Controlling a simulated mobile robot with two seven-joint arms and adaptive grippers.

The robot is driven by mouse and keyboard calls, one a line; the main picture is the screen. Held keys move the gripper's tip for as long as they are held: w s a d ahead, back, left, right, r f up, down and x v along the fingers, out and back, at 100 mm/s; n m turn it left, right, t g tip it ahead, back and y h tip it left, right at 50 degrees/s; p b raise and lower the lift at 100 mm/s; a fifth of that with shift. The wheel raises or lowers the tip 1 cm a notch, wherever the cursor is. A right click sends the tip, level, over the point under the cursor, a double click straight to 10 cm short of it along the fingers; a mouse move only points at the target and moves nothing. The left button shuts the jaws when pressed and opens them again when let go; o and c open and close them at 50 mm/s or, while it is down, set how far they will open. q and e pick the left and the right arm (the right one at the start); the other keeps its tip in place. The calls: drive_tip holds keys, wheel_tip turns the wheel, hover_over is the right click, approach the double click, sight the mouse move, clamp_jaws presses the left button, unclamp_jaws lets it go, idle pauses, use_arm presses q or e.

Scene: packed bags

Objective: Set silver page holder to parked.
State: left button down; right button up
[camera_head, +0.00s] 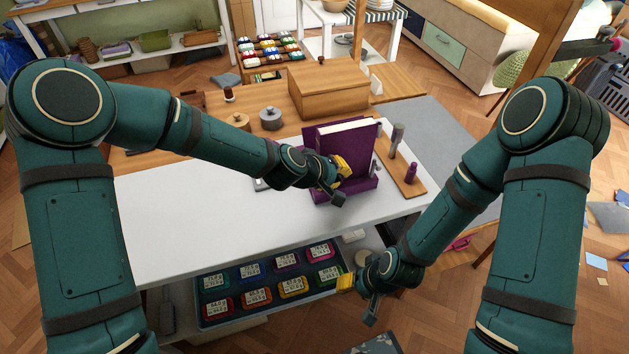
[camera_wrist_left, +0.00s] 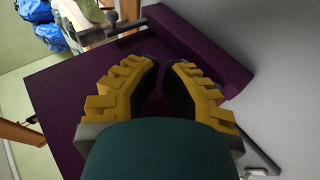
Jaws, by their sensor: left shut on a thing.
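A purple book stand (camera_head: 345,192) with a thick open-edged book (camera_head: 346,127) in it stands on the white table. A silver metal piece (camera_head: 373,169), which looks like a page holder, sits at its right side. It also shows at the top left of the left wrist view (camera_wrist_left: 112,31), apart from my fingers. My left gripper (camera_head: 343,168) is at the front of the stand, its yellow fingers close together over the purple surface. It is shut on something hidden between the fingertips. My right gripper (camera_head: 346,282) hangs low past the table's front edge; its finger gap is unclear.
A wooden board (camera_head: 409,184) with upright pegs stands right of the stand. Round lidded pots (camera_head: 271,118) and a wooden box (camera_head: 328,88) are behind. A tray of coloured labelled blocks (camera_head: 337,290) lies below the table front. The white table (camera_head: 180,220) is clear at left.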

use_arm(q)
drive_tip(key=shift+w+d+f, duration=0.1)
drive_tip(key=shift+d+f, duration=0.05)
drive_tip(key=shift+d, duration=0.15)
use_arm(e)
drive_tip(key=shift+w+f, duration=0.1)
drive_tip(key=shift+f, duration=0.2)
idle(0.3)
use_arm(q)
drive_tip(key=shift+s+a+f+b, duration=0.25)
drive_tip(key=shift+a+f+b, duration=0.1)
drive_tip(key=shift+a+b, duration=0.45)
use_arm(e)
drive_tip(key=shift+f, duration=0.6)
